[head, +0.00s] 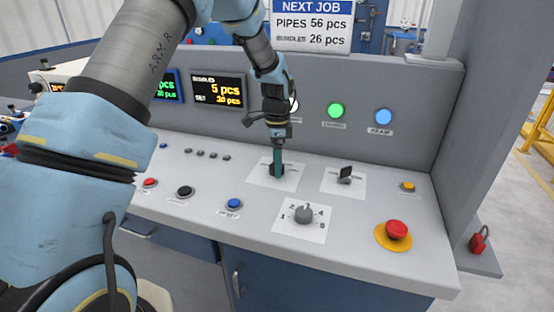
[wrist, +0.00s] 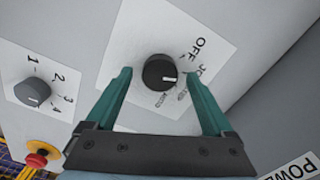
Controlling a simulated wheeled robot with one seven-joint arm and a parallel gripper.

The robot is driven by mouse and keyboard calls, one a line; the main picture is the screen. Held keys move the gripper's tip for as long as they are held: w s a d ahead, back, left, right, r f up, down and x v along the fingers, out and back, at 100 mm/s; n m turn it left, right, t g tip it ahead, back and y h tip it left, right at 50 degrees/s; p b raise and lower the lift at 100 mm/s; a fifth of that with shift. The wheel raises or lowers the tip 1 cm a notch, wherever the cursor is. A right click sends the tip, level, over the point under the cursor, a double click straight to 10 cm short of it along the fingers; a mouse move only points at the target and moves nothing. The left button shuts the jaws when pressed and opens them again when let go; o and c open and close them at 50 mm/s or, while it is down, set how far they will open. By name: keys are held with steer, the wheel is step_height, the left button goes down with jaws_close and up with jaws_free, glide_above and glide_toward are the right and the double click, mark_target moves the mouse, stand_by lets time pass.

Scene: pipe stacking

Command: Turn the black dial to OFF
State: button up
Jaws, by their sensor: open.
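The black dial (wrist: 160,71) is round and sits on a white plate (wrist: 130,100) in the wrist view. Its white mark points right, away from the word OFF, which is printed to its upper right. Other labels to its right and below are hard to read. My gripper (wrist: 158,74) is open, with one teal finger at each side of the dial and a gap to it. In the head view, my gripper (head: 278,170) reaches down over the dial, which is mostly hidden behind the fingers.
A grey numbered knob (head: 304,214) is in front, and a black switch (head: 345,173) is to the right. A red emergency button (head: 397,230) on a yellow base is at the front right. Blue (head: 234,203), black (head: 185,191) and red (head: 149,183) buttons lie left. The console's back panel rises behind.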

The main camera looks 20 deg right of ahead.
steer(key=shift+f, duration=0.2)
steer(key=c, duration=1.4)
